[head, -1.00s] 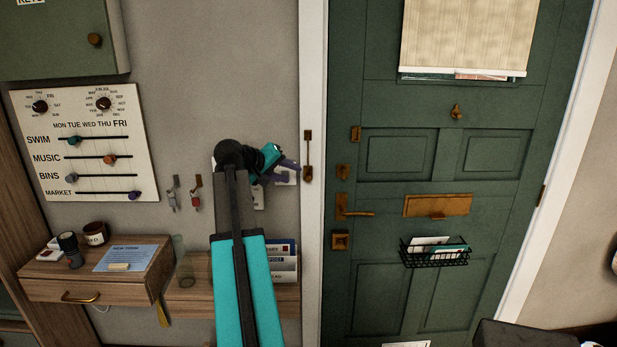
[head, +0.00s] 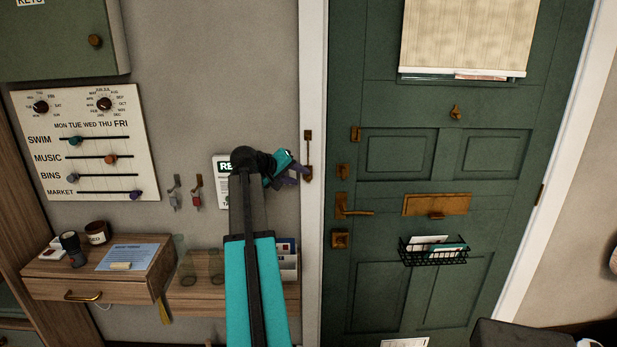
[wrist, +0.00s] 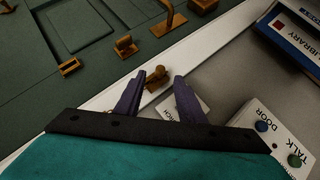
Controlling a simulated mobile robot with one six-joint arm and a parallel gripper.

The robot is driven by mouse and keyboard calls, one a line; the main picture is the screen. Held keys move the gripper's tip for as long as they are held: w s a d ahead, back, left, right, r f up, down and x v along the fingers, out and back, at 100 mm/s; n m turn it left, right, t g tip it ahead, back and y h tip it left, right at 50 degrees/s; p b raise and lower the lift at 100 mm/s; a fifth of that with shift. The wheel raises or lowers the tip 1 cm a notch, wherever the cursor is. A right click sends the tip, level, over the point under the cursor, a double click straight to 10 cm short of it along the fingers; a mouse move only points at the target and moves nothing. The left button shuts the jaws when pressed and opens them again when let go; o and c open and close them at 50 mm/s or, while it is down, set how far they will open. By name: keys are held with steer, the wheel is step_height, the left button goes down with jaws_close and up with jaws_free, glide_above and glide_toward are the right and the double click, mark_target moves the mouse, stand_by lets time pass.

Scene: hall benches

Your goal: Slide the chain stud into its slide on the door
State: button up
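The brass chain (head: 308,152) hangs down the white door frame from a small plate. Its stud end (head: 308,174) is at the bottom; a brass knob-like piece there shows in the wrist view (wrist: 157,75). My gripper (head: 303,172) is just left of the stud end in the head view. In the wrist view its two purple fingers (wrist: 160,80) are apart, with the brass piece between or just beyond their tips; contact cannot be told. A small brass fitting on the green door, apparently the slide (head: 355,133), is up and right of the stud; it also shows in the wrist view (wrist: 68,66).
Below the slide on the door are a brass latch (head: 343,171), a lever handle (head: 355,211) and a lock (head: 340,240). A wooden shelf (head: 205,298) is below.

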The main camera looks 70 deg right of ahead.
mark_target(306, 178)
steer(key=shift+p+x, duration=0.75)
steer(key=shift+x, duration=1.1)
steer(key=shift+c, duration=0.5)
jaws_close()
